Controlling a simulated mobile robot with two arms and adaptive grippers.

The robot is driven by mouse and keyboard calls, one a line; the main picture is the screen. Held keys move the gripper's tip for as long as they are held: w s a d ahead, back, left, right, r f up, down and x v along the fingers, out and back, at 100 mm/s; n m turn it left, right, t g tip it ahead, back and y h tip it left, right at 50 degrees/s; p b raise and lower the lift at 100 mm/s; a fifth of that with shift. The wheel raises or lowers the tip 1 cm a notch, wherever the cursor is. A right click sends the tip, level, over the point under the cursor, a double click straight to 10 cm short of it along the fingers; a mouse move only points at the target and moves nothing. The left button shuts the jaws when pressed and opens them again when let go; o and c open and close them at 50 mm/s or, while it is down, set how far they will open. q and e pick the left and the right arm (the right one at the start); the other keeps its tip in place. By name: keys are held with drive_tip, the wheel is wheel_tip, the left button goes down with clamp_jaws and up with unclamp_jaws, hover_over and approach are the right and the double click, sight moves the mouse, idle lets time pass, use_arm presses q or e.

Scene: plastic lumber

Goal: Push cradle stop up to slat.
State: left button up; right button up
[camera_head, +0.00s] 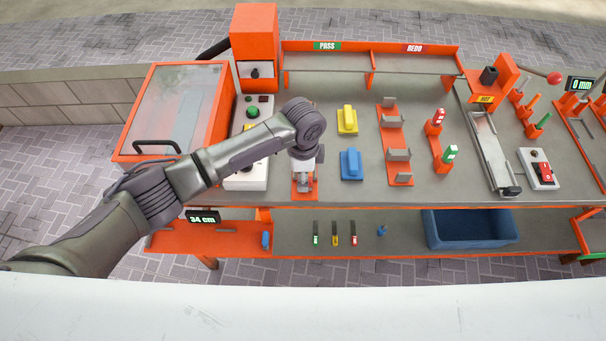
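My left arm reaches in from the left, and its gripper (304,182) points down over a small orange plate (313,194) near the table's front edge. The fingers are small, and I cannot tell whether they are open or hold anything. An orange strip with grey upright brackets (398,155) stands to its right. A long grey metal channel (490,150) lies further right, with a dark block (511,191) at its front end. I cannot tell for sure which part is the cradle stop, and no slat is clearly visible. My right gripper is out of view.
A yellow block (347,121) and a blue block (351,165) stand right of my gripper. Red (435,122) and green (449,155) tagged holders stand beyond the brackets. A blue bin (468,230) and a "34 cm" display (203,217) are at the lower level.

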use_arm(q)
wheel_tip(320, 180, up, 12)
idle(0.6)
